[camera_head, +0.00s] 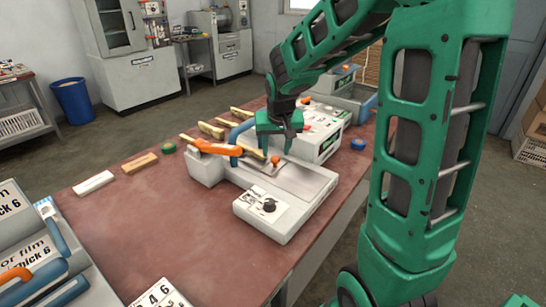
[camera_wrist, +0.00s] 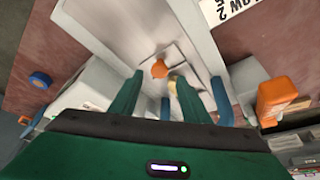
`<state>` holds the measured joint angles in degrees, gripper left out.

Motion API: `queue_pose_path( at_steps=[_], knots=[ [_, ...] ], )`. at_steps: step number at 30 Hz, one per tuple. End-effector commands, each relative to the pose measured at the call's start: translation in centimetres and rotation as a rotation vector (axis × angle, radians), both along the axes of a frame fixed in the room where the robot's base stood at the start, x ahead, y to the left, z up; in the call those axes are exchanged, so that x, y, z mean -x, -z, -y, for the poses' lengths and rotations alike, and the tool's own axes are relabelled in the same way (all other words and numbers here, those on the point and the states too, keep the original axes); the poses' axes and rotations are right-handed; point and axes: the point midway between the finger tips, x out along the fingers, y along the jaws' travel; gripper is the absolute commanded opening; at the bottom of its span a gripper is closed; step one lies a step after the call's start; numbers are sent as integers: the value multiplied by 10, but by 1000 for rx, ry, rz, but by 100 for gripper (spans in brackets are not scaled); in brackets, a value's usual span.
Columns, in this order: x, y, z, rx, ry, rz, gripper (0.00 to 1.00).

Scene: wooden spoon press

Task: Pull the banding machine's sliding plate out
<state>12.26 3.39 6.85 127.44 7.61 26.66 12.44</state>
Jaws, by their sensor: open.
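The banding machine (camera_head: 230,172) is a pale grey-white unit in the middle of the table. A flat grey metal plate (camera_head: 303,181) lies along its top and also shows in the wrist view (camera_wrist: 130,28). A small orange knob (camera_head: 276,160) stands at the plate's end near my gripper. My gripper (camera_head: 277,150) is open and points down over the machine. In the wrist view the same orange knob (camera_wrist: 160,68) lies between and just beyond the spread green fingertips (camera_wrist: 158,76); I cannot tell whether they touch it.
An orange lever (camera_head: 215,148) and a blue arched handle (camera_head: 240,130) stand close beside my gripper. A white panel with a black dial (camera_head: 268,207) fronts the machine. A second labelled machine (camera_head: 322,133) is just behind. The table's left front (camera_head: 150,225) is clear.

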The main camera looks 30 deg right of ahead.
Motion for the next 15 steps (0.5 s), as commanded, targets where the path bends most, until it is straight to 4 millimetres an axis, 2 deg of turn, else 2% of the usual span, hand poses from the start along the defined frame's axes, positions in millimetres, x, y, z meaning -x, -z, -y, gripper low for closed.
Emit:
queue_pose_path(
  at_steps=[1, 6, 15],
  knots=[
    [-2, 9, 2, -1, 1, -4, 43],
    [-10, 28, 5, 0, 1, -2, 43],
    [-14, 38, 7, 1, 1, 1, 43]
  ],
)
